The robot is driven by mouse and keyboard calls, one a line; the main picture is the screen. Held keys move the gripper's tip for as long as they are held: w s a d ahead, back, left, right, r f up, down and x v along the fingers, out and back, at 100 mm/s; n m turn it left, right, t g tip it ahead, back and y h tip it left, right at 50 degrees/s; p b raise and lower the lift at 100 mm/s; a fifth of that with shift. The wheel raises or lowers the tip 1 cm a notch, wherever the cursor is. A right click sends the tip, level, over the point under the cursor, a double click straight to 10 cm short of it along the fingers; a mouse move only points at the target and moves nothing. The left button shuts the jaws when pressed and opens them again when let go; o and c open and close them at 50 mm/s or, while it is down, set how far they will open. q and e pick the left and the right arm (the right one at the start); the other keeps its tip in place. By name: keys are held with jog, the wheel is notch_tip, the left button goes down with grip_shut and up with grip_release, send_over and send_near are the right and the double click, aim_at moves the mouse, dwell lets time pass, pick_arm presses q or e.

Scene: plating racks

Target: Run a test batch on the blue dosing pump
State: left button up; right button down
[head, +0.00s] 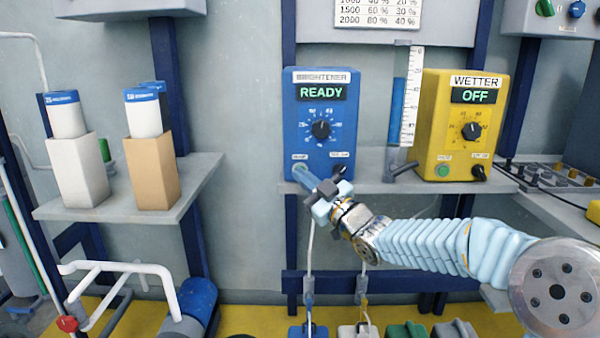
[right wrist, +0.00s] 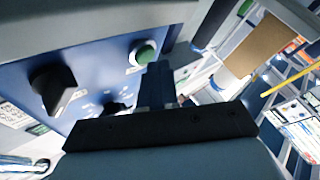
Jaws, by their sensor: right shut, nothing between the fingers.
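The blue dosing pump (head: 321,110) stands on the wall shelf, labelled BRIGHTENER, and its display (head: 321,92) reads READY. Its black dial (head: 321,130) sits mid-front. A black knob (head: 340,172) is at its lower right; it also shows in the right wrist view (right wrist: 52,88). My left gripper is not in view.
A yellow pump (head: 464,112) labelled WETTER reads OFF, to the right. A scaled level tube (head: 405,100) stands between the pumps. Pale tubes hang below the blue pump.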

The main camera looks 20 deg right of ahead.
jog(key=shift+w+d, duration=0.2)
jog(key=shift+w, duration=0.3)
dwell(0.5)
jog(key=shift+s, duration=0.1)
jog(key=shift+s+a+b, duration=0.3)
jog(key=shift+s+b, duration=0.5)
jog(key=shift+b, duration=0.05)
jog(key=s+b, duration=0.1)
jog(key=s, duration=0.1)
jog(key=s+a+b, duration=0.1)
jog(key=s+b, duration=0.1)
jog(key=shift+s+a, duration=0.2)
jog(key=shift+s, duration=0.2)
dwell(0.6)
